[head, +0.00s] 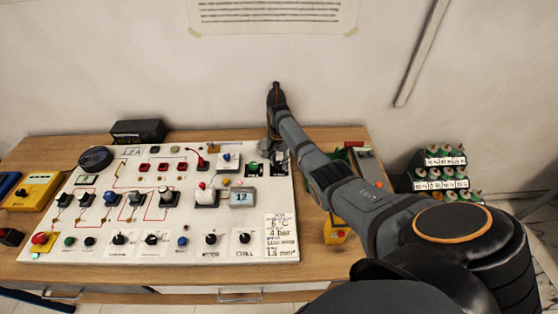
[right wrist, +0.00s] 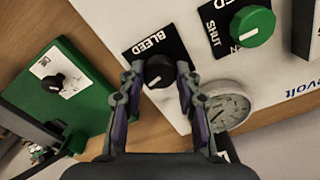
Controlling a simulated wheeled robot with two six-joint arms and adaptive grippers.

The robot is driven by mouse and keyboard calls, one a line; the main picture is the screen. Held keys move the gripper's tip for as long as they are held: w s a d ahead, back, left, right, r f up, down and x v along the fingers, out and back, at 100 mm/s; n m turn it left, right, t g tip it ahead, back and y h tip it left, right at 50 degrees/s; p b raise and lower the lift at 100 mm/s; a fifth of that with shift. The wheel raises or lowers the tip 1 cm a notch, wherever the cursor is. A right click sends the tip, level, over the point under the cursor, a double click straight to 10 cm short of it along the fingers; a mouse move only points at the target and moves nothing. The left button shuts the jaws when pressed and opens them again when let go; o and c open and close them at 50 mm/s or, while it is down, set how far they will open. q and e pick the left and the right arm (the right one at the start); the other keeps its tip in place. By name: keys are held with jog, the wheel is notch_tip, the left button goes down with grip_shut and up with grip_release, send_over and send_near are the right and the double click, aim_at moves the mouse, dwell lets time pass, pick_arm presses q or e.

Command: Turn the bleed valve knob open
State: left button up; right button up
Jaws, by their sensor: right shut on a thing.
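The bleed valve knob (right wrist: 158,70) is a small black knob on a black plate (right wrist: 148,50) lettered BLEED, in the right wrist view. A short white mark shows on its lower side there. My right gripper (right wrist: 157,74) is shut on the knob, one finger on each side. In the head view my right gripper (head: 273,132) points down at the upper right corner of the white panel (head: 225,247), and the knob is mostly hidden there. My left gripper is not in view.
A green knob (right wrist: 253,26) marked SHUT and ON sits beside the bleed plate. A round gauge (right wrist: 228,108) is close to the gripper's right finger. A green box (right wrist: 55,95) with a black knob stands to the left. A rack (head: 446,176) stands right of the table.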

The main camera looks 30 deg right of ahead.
aim_at(279, 163)
jog(key=n+p, duration=0.1)
jog(key=n, duration=0.2)
jog(key=shift+r+n, duration=0.15)
jog(key=shift+n, duration=0.25)
jog(key=n, duration=0.3)
jog(key=shift+n+p, duration=0.3)
jog(key=shift+p, duration=0.05)
jog(key=n, duration=0.3)
jog(key=shift+n, duration=0.3)
jog(key=shift+n+p, duration=0.3)
jog(key=shift+n, duration=1.8)
jog(key=o, duration=1.1)
jog(key=shift+o, duration=0.2)
notch_tip(279, 163, up, 12)
